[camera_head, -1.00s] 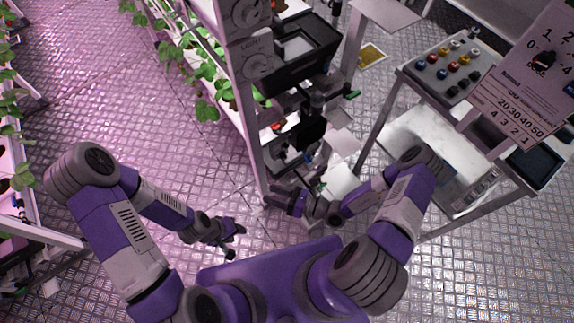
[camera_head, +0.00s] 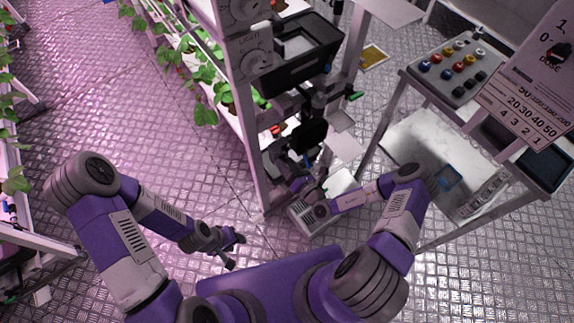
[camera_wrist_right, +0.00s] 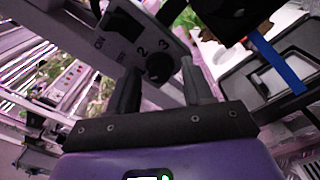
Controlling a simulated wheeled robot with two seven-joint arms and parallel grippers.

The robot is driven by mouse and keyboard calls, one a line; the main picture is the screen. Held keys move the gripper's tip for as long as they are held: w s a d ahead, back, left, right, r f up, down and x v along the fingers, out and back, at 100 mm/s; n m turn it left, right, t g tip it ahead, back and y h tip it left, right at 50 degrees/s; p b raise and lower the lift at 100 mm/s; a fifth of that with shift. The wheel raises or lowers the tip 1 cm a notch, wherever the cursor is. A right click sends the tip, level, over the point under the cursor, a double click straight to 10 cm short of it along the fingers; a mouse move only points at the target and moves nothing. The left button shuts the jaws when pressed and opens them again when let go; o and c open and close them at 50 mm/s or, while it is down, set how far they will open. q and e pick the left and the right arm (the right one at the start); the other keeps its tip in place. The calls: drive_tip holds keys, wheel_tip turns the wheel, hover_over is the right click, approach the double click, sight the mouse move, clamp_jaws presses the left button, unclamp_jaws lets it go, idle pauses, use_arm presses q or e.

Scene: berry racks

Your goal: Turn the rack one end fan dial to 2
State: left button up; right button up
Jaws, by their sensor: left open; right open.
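In the right wrist view a pale panel with numbers, 2 and 3 among them, carries a dark round dial (camera_wrist_right: 158,68). I cannot read a fan label there or tell where the dial points. My right gripper (camera_wrist_right: 160,78) is open, with the dial showing between its fingertips; I cannot tell whether they touch it. In the head view the right gripper is low at the rack's end post, partly hidden among dark parts.
A dial marked LIGHT (camera_head: 257,63) is higher on the rack end, beside a black bin (camera_head: 300,55). A table with a button box (camera_head: 450,66) and a dose sign (camera_head: 530,90) stands at the right.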

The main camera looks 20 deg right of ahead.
clamp_jaws()
idle(0.3)
drive_tip(key=shift+w+r+m+t+p, duration=0.15)
drive_tip(key=shift+m+p, duration=0.65)
drive_tip(key=shift+m, duration=2.15)
drive_tip(key=shift+s+r+m+t+p, duration=0.15)
drive_tip(key=shift+m+p, duration=0.65)
drive_tip(key=shift+m, duration=2.15)
drive_tip(key=shift+w+f, duration=0.1)
